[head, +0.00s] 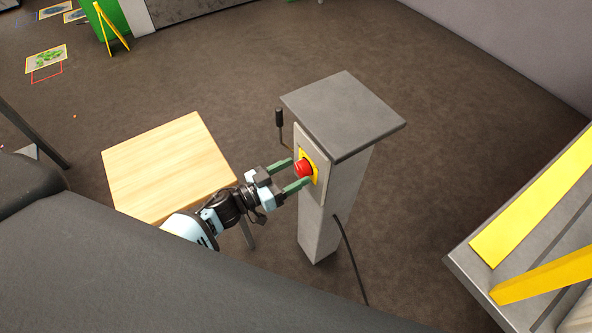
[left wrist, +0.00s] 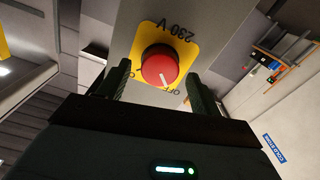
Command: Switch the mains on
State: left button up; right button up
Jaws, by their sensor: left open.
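The mains switch is a red round knob (head: 304,168) on a yellow plate, mounted on the side of a grey pedestal (head: 328,205). In the left wrist view the red knob (left wrist: 159,67) has a white pointer line, and the yellow plate (left wrist: 186,32) reads "230 V" and "OFF". The line points to the lower right, near the "OFF" lettering. My left gripper (head: 298,173) is open, its green fingers on either side of the knob. In the left wrist view its fingertips (left wrist: 159,80) flank the knob with gaps. My right gripper is not in view.
A light wooden table (head: 165,160) stands left of the pedestal, below my left arm. A black lever (head: 279,119) sticks out beside the panel, and a black cable (head: 350,255) runs down to the floor. A grey structure with yellow bars (head: 530,215) is at the right.

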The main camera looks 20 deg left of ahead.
pick_arm(q)
jog(key=shift+w+d, duration=0.45)
jog(key=shift+w, duration=0.15)
jog(key=c, duration=1)
